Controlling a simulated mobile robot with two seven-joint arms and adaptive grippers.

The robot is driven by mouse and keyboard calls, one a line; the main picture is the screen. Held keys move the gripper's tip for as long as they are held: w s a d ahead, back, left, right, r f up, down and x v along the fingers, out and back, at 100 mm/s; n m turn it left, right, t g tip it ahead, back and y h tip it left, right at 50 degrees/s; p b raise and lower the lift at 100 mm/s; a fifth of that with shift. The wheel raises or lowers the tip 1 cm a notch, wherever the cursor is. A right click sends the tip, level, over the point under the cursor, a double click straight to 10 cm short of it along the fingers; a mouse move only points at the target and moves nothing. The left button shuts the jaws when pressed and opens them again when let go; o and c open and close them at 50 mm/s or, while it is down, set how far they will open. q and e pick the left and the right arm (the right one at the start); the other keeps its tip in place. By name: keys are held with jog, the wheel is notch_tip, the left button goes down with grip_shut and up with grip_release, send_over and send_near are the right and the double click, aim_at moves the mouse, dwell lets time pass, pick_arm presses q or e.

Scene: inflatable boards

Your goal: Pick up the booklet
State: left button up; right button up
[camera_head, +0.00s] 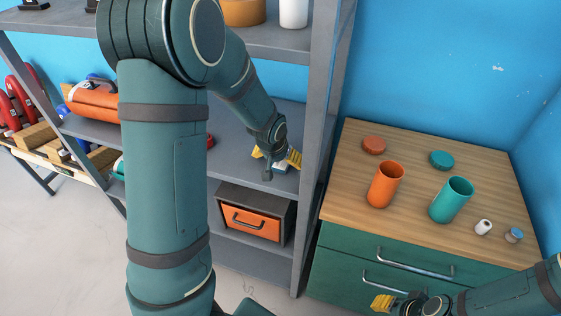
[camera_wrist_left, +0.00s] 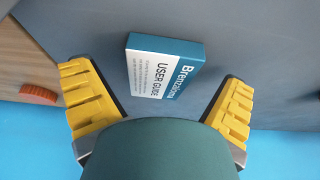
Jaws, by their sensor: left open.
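The booklet (camera_wrist_left: 165,68) lies on the grey shelf in the left wrist view. It is white and blue, with the words "USER GUIDE" on it. My left gripper (camera_wrist_left: 158,105) is open, with one yellow finger to either side of the booklet's near end, and nothing is held. In the head view my left gripper (camera_head: 276,160) is over the middle shelf, and a small blue-white part of the booklet (camera_head: 281,168) shows by the fingers. My right gripper (camera_head: 384,302) is in front of the green drawers, low in the view; its opening is unclear.
The grey shelf unit (camera_head: 315,150) has a post just right of my left gripper. An orange drawer box (camera_head: 255,221) stands on the shelf below. The wooden cabinet top (camera_head: 410,240) holds orange and teal cups (camera_head: 385,184), lids and small items.

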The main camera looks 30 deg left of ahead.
pick_arm(q)
jog(key=shift+f, duration=0.1)
jog(key=c, duration=1.3)
